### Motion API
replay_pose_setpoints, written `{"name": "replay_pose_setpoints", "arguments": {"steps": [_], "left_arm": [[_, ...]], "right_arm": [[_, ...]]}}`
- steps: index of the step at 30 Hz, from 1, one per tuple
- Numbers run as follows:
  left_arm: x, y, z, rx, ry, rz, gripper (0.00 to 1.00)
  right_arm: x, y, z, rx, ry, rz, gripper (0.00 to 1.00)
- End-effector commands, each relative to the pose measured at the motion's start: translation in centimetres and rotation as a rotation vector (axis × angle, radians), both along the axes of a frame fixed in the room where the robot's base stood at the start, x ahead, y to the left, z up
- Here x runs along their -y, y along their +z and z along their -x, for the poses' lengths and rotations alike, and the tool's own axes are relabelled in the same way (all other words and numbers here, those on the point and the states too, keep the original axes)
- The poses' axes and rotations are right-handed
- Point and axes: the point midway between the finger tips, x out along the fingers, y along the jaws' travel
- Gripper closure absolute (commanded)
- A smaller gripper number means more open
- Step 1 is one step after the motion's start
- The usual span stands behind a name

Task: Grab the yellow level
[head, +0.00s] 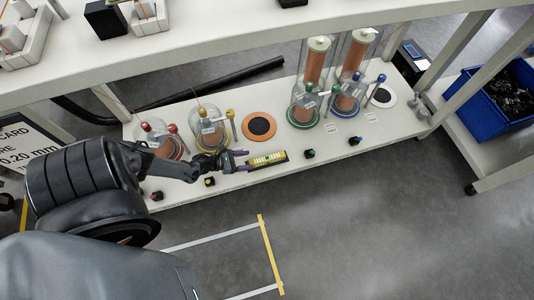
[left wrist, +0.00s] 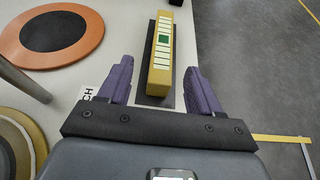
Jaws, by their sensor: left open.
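The yellow level (head: 267,160) is a short bar with pale markings, lying near the front edge of the white lower shelf. In the left wrist view the level (left wrist: 161,55) has a green square in its middle and rests on a dark strip. My left gripper (head: 241,160) is open at the level's left end in the head view. In the left wrist view its two purple fingers (left wrist: 160,85) stand on either side of the level's near end, with gaps on both sides. My right gripper is not in view.
An orange disc with a black centre (head: 259,127) lies behind the level. Glass jars with coloured knobs (head: 212,130) stand along the white shelf (head: 285,150). Small black blocks with coloured tops (head: 309,154) sit along its front. A blue bin (head: 495,105) is at right. An upper shelf (head: 190,45) overhangs.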

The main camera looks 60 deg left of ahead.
Motion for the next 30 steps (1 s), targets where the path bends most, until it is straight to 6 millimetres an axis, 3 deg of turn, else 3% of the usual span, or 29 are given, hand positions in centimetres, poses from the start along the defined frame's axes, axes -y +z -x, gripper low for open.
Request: {"name": "replay_pose_setpoints", "arguments": {"steps": [3,11,21,30], "left_arm": [[0.4,-0.8,-1.4,0.001,0.000,0.000,0.36],[0.8,-1.3,-2.6,0.000,-0.001,0.001,0.36],[1.9,-2.8,-6.2,0.001,0.002,0.002,0.36],[1.9,-2.6,-6.5,-0.001,0.001,0.002,0.39]], "right_arm": [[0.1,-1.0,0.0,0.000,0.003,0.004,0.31],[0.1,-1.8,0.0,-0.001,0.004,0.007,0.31],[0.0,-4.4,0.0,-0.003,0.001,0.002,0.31],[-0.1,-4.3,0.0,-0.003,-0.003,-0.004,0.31]]}}
